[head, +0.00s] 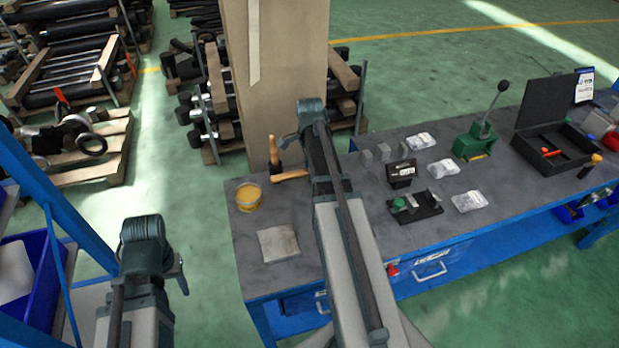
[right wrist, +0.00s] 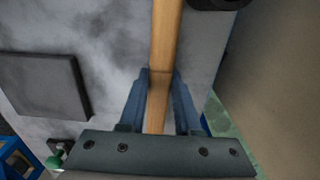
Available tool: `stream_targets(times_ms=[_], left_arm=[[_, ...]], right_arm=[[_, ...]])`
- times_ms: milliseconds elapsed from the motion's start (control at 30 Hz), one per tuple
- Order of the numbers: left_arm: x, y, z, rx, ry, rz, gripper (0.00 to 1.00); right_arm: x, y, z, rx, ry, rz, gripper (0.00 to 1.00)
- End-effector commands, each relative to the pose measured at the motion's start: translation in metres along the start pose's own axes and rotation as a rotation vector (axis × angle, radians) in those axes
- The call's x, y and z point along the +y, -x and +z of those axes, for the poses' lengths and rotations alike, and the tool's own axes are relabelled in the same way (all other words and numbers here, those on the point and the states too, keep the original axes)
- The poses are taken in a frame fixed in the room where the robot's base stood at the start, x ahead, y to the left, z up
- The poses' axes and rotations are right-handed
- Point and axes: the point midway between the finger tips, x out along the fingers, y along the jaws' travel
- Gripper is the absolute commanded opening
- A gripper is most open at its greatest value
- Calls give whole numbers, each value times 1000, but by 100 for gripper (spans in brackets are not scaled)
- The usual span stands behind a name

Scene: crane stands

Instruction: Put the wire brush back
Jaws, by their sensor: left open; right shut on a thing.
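My right gripper (right wrist: 160,78) is shut on a wooden handle, taken to be the wire brush (right wrist: 165,30). In the head view the handle (head: 291,176) points left from behind my right forearm, at the bench's far left part. My forearm hides the right fingertips and the brush's other end there. I cannot tell whether the brush touches the bench. My left gripper (head: 176,268) is open and empty, low at the left, off the bench; its fingers barely show.
The grey bench (head: 330,265) bears a yellow tin (head: 249,197), a square plate (head: 279,243), an upright wooden-handled thing (head: 273,152), several bags, a green lever press (head: 474,142) and an open black case (head: 553,140). A beige column (head: 275,80) stands behind. A blue rack (head: 60,215) is left.

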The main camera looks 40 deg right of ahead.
Motion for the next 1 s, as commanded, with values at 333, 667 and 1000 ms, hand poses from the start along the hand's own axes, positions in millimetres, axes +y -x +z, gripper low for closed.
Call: stream_targets(times_ms=[333,667,1000], left_arm=[[1,-14,-1,0,0,0,50],[2,-18,-1,0,0,0,50],[2,-17,-1,0,0,0,50]], right_arm=[[0,-15,0,0,0,0,0],[0,-18,0,0,0,0,55],[0,-17,0,0,0,0,62]])
